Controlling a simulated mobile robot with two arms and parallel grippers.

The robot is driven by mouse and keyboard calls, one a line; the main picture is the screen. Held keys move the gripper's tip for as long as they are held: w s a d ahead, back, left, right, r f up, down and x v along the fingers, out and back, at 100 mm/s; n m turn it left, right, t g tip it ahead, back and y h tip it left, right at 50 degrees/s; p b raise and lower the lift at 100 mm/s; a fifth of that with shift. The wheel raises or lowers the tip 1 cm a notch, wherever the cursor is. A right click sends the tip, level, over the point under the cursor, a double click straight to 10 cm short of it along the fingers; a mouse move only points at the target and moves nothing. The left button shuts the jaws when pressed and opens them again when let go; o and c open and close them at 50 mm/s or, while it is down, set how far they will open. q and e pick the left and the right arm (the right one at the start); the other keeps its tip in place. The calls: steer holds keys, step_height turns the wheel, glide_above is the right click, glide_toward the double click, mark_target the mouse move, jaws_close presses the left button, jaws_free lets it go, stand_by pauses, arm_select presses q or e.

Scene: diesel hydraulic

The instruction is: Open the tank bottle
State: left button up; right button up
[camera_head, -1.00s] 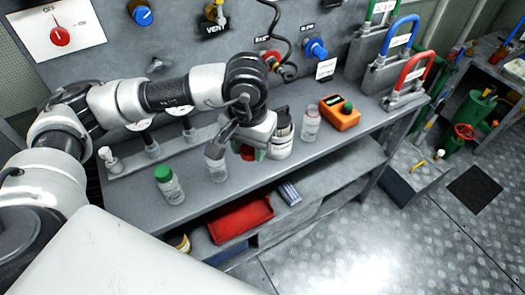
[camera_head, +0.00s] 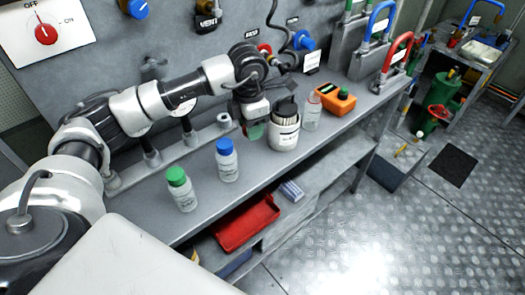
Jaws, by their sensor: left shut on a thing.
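A clear bottle with a green cap (camera_head: 181,189) and a clear bottle with a blue cap (camera_head: 228,160) stand upright on the grey bench. A third clear bottle (camera_head: 312,112) stands farther right; its top is hard to make out. I cannot tell which is the tank bottle. My left gripper (camera_head: 256,128) is over the bench, behind and right of the blue-capped bottle and apart from it. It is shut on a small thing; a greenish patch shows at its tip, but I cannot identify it. My right gripper is not in view.
A red tray (camera_head: 247,222) is on the lower shelf. The bench front around the two capped bottles is clear.

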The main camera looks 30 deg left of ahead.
arm_select(q)
steer(key=w+a+f+n, duration=0.1)
steer(key=a+f+n, duration=0.1)
steer(key=n, duration=0.5)
glide_above(246, 157)
step_height(246, 157, down, 6)
step_height(246, 157, down, 4)
steer(key=shift+r+p, duration=0.2)
steer(key=shift+p, duration=0.3)
steer(key=shift+f, duration=0.3)
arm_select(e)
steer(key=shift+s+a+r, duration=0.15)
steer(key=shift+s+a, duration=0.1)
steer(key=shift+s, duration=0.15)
arm_select(q)
steer(key=o, duration=1)
steer(key=shift+f, duration=0.1)
